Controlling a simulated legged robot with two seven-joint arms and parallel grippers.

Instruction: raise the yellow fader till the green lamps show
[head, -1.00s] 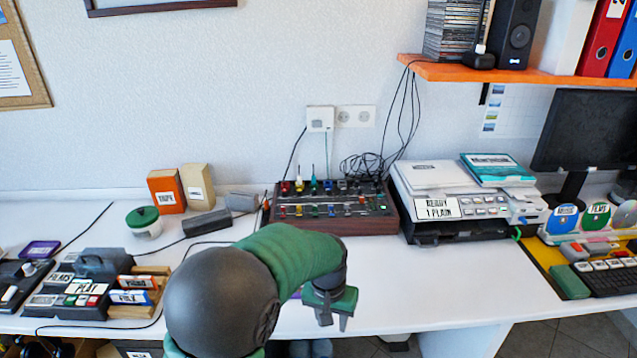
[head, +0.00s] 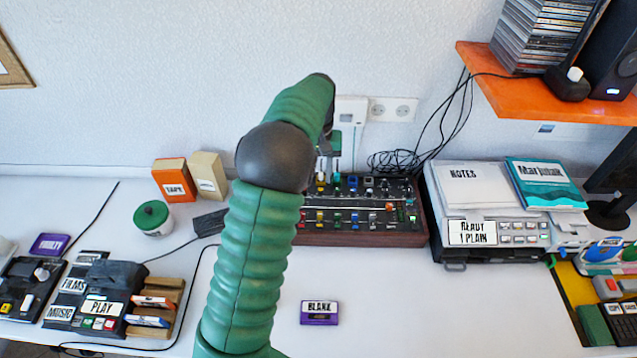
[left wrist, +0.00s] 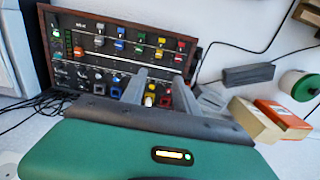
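The mixer (head: 420,228) stands against the wall in the head view, a dark panel in a brown wood case with two rows of coloured caps. In the left wrist view the mixer (left wrist: 85,20) shows turned round. My left gripper (head: 336,158) is above its back row. In the left wrist view the open fingers (left wrist: 161,78) point at the panel, with a yellow cap (left wrist: 150,98) seen between them; I cannot tell whether they touch it. Another yellow cap (left wrist: 160,49) is in the other row. A reddish lamp (left wrist: 78,51) shows at the panel's side. My right gripper is out of view.
A printer (head: 490,234) carrying papers stands right of the mixer. Boxes (head: 174,180) and a green-lidded pot (head: 152,218) stand left. An orange shelf (head: 540,100) overhangs at right. Loose cables hang behind. A purple cassette (head: 320,312) lies on the clear table front.

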